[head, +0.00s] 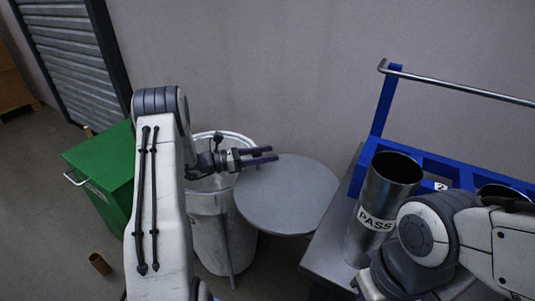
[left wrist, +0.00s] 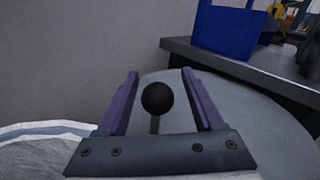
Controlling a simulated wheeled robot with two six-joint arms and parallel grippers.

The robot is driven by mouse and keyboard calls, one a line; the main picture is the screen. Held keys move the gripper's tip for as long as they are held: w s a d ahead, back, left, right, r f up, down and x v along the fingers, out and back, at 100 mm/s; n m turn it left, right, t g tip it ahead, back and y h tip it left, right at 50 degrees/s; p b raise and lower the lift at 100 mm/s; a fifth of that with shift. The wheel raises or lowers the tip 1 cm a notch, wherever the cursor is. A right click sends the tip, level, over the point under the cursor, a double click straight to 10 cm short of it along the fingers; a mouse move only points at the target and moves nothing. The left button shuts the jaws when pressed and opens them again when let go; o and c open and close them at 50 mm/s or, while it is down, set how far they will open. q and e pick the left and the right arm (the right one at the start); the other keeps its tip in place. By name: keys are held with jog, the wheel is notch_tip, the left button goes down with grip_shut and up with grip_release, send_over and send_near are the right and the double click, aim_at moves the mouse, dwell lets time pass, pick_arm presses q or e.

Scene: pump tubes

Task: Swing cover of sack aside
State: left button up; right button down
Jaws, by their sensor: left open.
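The sack (head: 209,232) is a white, round, open-topped bag standing against the wall, and its pale rim also shows in the left wrist view (left wrist: 45,130). Its cover, a flat grey disc (head: 288,200), lies mostly to the right of the sack's mouth, so much of the mouth is uncovered. The cover also fills the right of the left wrist view (left wrist: 265,130). My left gripper (head: 275,155) is open, its purple fingers over the cover's left edge. A black ball knob on a stem (left wrist: 157,98) appears between the fingers, apparently ungripped. My right gripper is not visible, only its arm.
A green bin (head: 105,170) stands left of the sack. A grey table (head: 325,250) is to the right, bearing a metal cylinder marked PASS (head: 375,215) and a blue rack (head: 385,105). A small brown cylinder (head: 99,264) lies on the floor.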

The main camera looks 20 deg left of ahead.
pick_arm(q)
jog(key=p+v, duration=0.1)
jog(key=v, duration=0.8)
jog(key=shift+s+a, duration=0.3)
